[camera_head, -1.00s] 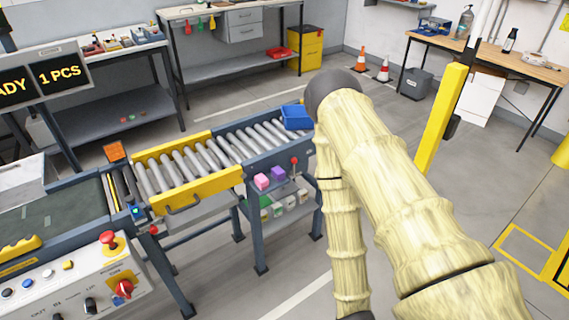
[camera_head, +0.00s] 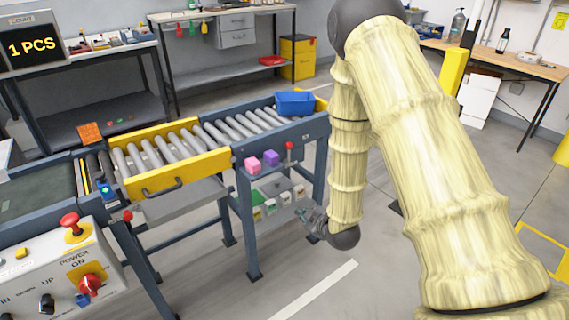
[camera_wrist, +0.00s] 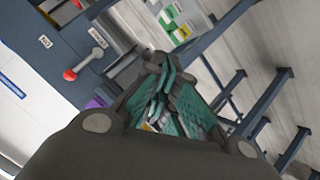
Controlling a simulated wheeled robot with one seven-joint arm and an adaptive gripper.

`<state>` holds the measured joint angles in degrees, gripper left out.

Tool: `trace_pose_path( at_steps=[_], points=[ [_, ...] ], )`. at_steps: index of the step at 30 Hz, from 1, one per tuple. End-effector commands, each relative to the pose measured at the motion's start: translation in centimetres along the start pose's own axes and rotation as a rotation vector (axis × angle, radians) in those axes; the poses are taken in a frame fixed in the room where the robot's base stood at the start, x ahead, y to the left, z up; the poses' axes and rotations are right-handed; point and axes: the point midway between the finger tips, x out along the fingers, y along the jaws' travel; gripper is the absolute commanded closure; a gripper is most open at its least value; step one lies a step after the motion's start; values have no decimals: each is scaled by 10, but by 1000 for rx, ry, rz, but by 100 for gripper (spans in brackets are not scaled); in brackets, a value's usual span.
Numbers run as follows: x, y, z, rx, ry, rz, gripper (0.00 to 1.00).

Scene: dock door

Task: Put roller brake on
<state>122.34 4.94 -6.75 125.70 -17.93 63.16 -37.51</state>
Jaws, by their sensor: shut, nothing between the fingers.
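In the wrist view the red-knobbed lever (camera_wrist: 84,64) lies at the left, between two small white labels on the blue panel. My gripper (camera_head: 312,217) is low in front of the conveyor's right end, below and a little right of the lever, not touching it. In the wrist view my gripper (camera_wrist: 168,75) has its green-padded fingers closed and empty, with the lever off to their left.
A blue bin (camera_head: 295,103) stands at the rollers' far end. The control panel (camera_head: 60,265) with red knobs is at lower left. A lower shelf holds several small boxes.

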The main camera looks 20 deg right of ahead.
Motion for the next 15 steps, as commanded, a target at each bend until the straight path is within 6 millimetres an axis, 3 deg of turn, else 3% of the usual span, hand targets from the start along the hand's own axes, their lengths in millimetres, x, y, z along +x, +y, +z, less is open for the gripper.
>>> trace_pose_path(
  at_steps=[1,6,12,15],
  points=[
    [16,13,-5,-53,53,39,100],
    [34,69,-47,-249,212,169,100],
    [36,116,-86,-419,333,293,100],
    [34,129,-97,-467,364,329,100]
  ],
)
